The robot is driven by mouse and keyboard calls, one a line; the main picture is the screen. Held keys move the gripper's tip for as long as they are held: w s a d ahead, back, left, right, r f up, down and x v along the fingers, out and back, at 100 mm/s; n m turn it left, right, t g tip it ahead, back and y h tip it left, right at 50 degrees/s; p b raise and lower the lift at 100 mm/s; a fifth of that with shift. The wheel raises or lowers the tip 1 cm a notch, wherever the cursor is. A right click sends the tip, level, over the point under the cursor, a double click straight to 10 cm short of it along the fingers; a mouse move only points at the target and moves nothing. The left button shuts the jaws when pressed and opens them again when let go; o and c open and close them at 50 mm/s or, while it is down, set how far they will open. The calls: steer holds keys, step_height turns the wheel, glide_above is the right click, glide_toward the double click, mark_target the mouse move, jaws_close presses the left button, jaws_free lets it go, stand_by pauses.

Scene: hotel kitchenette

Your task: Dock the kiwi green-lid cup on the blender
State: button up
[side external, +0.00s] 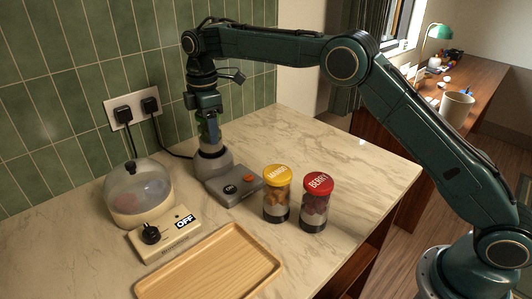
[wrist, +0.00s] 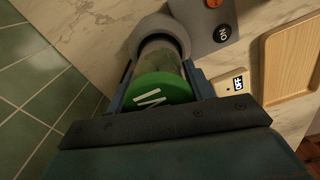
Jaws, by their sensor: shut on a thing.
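The kiwi cup, a clear cylinder with a green lid, is upright in the side view (side external: 213,132); its green lid fills the middle of the wrist view (wrist: 158,90). My gripper (side external: 208,122) is shut on the cup from above, with one finger on each side. The blender, grey with a round socket (side external: 213,165) and a flat control panel (side external: 242,183), is directly below. In the wrist view the cup's lower end meets the socket ring (wrist: 163,27). I cannot tell whether the cup is fully seated.
A yellow-lid mango cup (side external: 277,193) and a red-lid berry cup (side external: 316,202) stand right of the blender. A domed appliance (side external: 138,194), a switch box marked OFF (side external: 166,235) and a wooden tray (side external: 210,265) are in front. Wall plugs (side external: 136,110) are behind.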

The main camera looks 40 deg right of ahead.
steer(key=shift+f, duration=0.2)
steer(key=o, duration=0.9)
steer(key=shift+f, duration=0.1)
